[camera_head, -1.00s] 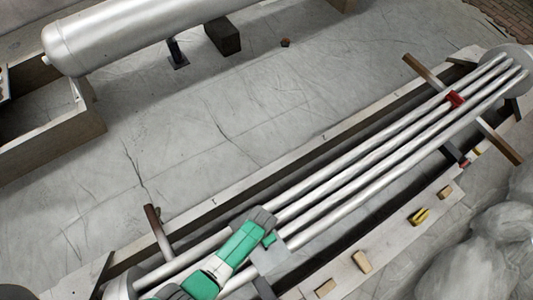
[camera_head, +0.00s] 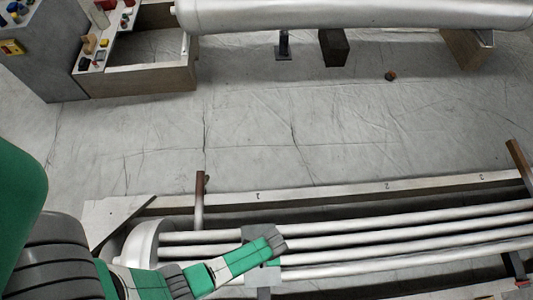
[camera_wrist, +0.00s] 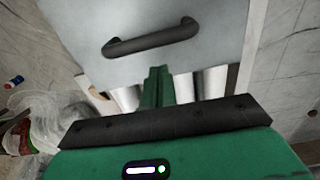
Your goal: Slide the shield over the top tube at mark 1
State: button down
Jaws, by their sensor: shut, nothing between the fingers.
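A grey plate, which looks like the shield (camera_head: 262,279), lies over the tubes near mark 1 (camera_head: 258,195); my arm covers part of it. In the wrist view the shield (camera_wrist: 205,62) shows as a flat plate with a dark bar handle (camera_wrist: 150,38). My gripper (camera_head: 272,252) is over the shield. In the wrist view my gripper's green fingers (camera_wrist: 157,86) are together and empty, below the handle and apart from it in the picture. The top tube (camera_head: 400,212) runs to the right from the shield. How the shield sits around it is hidden.
A brown post (camera_head: 199,200) rises left of mark 1 and another (camera_head: 518,160) stands at the right. A large silver cylinder (camera_head: 360,14) lies at the back. A wooden box (camera_head: 140,80) stands back left.

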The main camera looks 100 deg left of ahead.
jog(key=shift+w+a+r+p, duration=0.15)
jog(key=shift+w+r+p, duration=0.3)
jog(key=shift+w+r, duration=0.15)
jog(key=shift+w+a+r+p, duration=0.15)
jog(key=shift+w+r+p, duration=0.3)
jog(key=shift+r, duration=0.2)
notch_tip(320, 180, up, 8)
jog(key=p, duration=0.2)
jog(key=shift+s+d+f, duration=0.15)
jog(key=shift+s+f, duration=0.1)
jog(key=shift+s, duration=0.1)
